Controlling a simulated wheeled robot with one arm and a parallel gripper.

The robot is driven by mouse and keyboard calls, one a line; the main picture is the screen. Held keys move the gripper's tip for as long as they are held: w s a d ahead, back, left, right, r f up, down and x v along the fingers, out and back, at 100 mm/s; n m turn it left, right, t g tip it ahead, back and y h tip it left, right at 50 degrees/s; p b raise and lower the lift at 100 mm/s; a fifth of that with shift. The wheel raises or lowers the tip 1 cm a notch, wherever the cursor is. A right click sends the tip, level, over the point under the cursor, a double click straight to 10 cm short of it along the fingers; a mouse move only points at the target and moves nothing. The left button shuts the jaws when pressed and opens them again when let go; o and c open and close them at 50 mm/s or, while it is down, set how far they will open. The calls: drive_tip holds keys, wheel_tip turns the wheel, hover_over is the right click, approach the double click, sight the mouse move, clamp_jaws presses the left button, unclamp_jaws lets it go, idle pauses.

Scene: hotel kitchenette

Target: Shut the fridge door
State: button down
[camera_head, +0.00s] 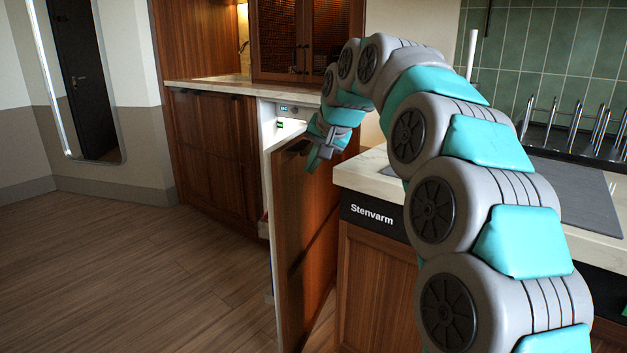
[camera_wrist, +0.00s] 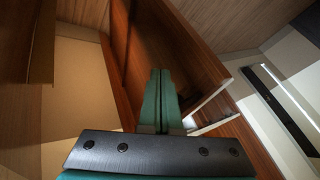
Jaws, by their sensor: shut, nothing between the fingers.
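The fridge door (camera_head: 298,240), a tall wood-fronted panel, stands open, jutting out from the counter line toward me in the head view. Part of the white fridge interior (camera_head: 290,116), with a small lit green panel, shows behind its top edge. My gripper (camera_head: 314,160) is at the upper part of the door, near its top edge; I cannot tell whether it touches. In the wrist view the closed green fingers (camera_wrist: 160,72) are together, with nothing between them, in front of reddish-brown wood panels. Most of the fridge interior is hidden by the door.
A counter (camera_head: 375,180) with a front labelled "Stenvarm" stands close to the door's right. Wooden cabinets (camera_head: 213,150) stand to the left of the fridge. Wood floor (camera_head: 130,270) is clear on the left. A mirror (camera_head: 85,75) is on the far wall.

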drive_tip(key=w, duration=0.1)
approach(295, 194)
drive_tip(key=x, duration=0.5)
drive_tip(key=shift+d+f+p, duration=0.1)
drive_tip(key=shift+p, duration=0.25)
